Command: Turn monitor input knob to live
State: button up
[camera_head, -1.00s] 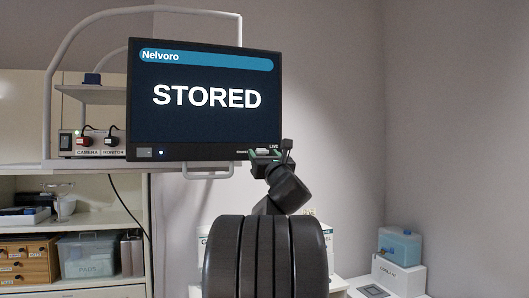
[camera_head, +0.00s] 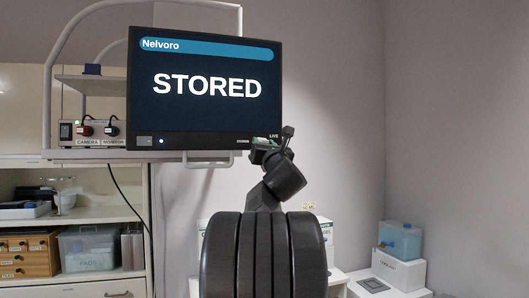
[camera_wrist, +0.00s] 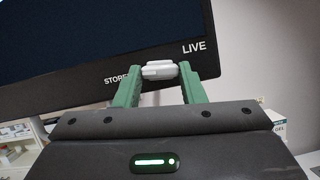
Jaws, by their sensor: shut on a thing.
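The monitor (camera_head: 204,93) hangs at the upper left in the head view and its screen reads "STORED". The input knob (camera_wrist: 159,69) is a pale grey piece on the monitor's lower edge in the wrist view, between the labels "STORED" and "LIVE". My gripper (camera_wrist: 156,74) has its green fingers on either side of the knob and is shut on it. In the head view my gripper (camera_head: 264,145) is at the monitor's lower right corner, and my fingers and arm mostly hide the knob. The knob's exact pointing direction is hard to tell.
A shelf unit (camera_head: 85,219) with boxes and drawers stands at the left. A power box (camera_head: 68,133) with camera and monitor plugs sits behind the monitor's left edge. A blue container (camera_head: 400,238) stands on a white box at the right. The space right of the monitor is clear.

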jog(key=shift+a+m+h+b, duration=0.1)
jog(key=shift+m+h+b, duration=0.9)
jog(key=shift+m, duration=0.75)
jog(key=shift+a+m+h+b, duration=0.1)
jog(key=shift+m+h+b, duration=0.7)
jog(key=shift+m+b, duration=0.7)
jog(key=shift+m+h, duration=0.3)
jog(key=shift+m, duration=0.45)
jog(key=shift+s+r+m+h, duration=0.15)
jog(key=shift+m+h, duration=0.25)
jog(key=shift+m, duration=0.8)
jog(key=shift+a+r+m+g+h, duration=0.15)
jog(key=shift+m+g+h, duration=0.3)
jog(key=shift+m, duration=0.55)
jog(key=m+p, duration=0.1)
jog(key=m, duration=0.1)
jog(key=m+g+p, duration=0.1)
jog(key=m+p, duration=0.1)
jog(key=m+g+h+p, duration=0.1)
jog(key=m, duration=0.1)
jog(key=shift+r, duration=0.3)
jog(key=shift+m+g+p, duration=0.25)
jog(key=shift+m+p, duration=0.45)
jog(key=shift+f, duration=0.15)
jog(key=o, duration=1)
